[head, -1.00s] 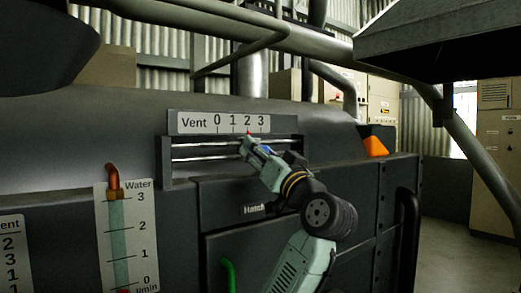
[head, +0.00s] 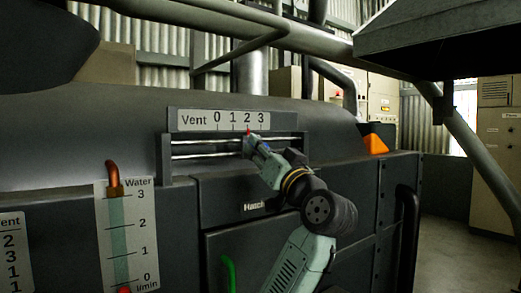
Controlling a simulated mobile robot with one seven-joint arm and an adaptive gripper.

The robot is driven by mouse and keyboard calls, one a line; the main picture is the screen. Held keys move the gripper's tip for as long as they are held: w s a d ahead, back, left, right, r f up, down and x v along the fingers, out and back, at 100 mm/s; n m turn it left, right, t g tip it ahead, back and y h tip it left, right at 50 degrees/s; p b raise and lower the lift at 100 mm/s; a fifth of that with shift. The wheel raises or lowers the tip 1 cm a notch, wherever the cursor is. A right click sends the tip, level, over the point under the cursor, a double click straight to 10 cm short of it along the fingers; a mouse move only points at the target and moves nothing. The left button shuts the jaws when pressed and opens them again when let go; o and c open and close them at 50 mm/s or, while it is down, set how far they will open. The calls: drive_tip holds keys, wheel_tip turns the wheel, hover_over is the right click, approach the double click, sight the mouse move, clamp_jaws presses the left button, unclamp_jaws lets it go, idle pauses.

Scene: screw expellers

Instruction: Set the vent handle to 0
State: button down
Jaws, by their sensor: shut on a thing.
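The vent scale (head: 219,120) is a pale plate marked 0, 1, 2, 3 on the dark machine. Below it, two horizontal rails (head: 200,149) run inside a dark frame. A small red pointer (head: 248,131) shows just under the 2. My gripper (head: 249,146) is at the rails directly below this pointer, reaching in from the lower right. It is shut on the vent handle, which is mostly hidden behind the fingers.
The rails left of my gripper, under 1 and 0, are clear. A water gauge (head: 120,235) with a copper pipe stands lower left. A hatch with a green handle (head: 228,272) is below. An orange wedge (head: 375,144) sits at right.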

drive_tip(key=s+a+b, duration=0.2)
drive_tip(key=s+a, duration=0.3)
drive_tip(key=a, duration=0.1)
drive_tip(key=shift+a, duration=0.4)
drive_tip(key=c, duration=1.5)
unclamp_jaws()
drive_tip(key=shift+a, duration=0.1)
drive_tip(key=shift+o, duration=0.4)
